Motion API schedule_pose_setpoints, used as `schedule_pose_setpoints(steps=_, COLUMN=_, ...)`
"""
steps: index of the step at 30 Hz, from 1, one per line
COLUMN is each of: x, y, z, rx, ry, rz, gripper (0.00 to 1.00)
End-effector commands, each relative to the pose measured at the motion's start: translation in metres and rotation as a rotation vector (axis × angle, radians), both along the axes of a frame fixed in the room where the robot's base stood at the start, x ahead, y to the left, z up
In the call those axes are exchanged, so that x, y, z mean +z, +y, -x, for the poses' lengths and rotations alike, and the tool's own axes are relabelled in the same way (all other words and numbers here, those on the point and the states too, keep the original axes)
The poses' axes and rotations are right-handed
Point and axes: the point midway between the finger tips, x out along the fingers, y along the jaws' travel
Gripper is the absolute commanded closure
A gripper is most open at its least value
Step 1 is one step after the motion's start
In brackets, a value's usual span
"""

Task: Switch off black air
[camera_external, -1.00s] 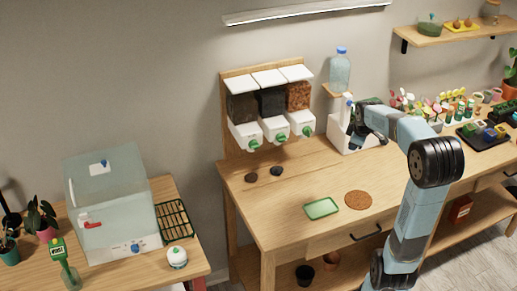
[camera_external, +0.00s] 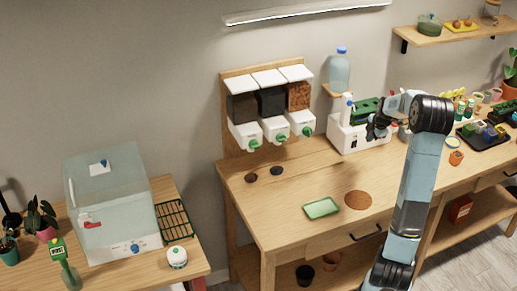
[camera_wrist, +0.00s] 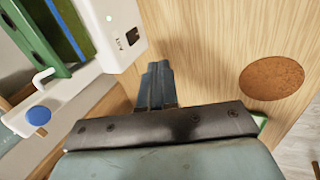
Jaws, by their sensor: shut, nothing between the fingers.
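A white machine (camera_external: 342,138) stands at the back of the workbench under the bottle shelf. Its white casing fills the top left of the wrist view (camera_wrist: 94,25). The switch shows as a tiny dark mark in the external view (camera_external: 354,144). My gripper (camera_wrist: 158,68) is shut and empty, fingertips just below the switch in the wrist picture; whether they touch the casing is unclear. In the external view my gripper (camera_external: 371,134) is right of the switch.
A green block (camera_external: 367,110) sits on the machine, with a blue-capped bottle (camera_external: 340,70) above. Dispensers (camera_external: 273,130) hang to the left. A green tray (camera_external: 321,208) and brown round mat (camera_external: 358,200) lie in front. Seedlings and pots crowd the right. The bench's middle is mostly clear.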

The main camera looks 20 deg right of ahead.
Motion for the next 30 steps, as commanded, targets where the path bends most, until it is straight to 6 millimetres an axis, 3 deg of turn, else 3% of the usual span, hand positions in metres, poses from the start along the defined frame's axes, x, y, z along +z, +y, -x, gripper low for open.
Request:
schedule_pose_setpoints(steps=5, x=-0.008, y=-0.012, z=-0.004, rx=0.031, ry=-0.006, rz=0.010, gripper=1.00)
schedule_pose_setpoints(steps=19, x=-0.013, y=-0.013, z=-0.006, rx=0.035, ry=-0.005, rz=0.010, gripper=1.00)
schedule_pose_setpoints(steps=30, x=-0.063, y=-0.012, z=-0.029, rx=0.036, ry=-0.003, rz=0.008, gripper=1.00)
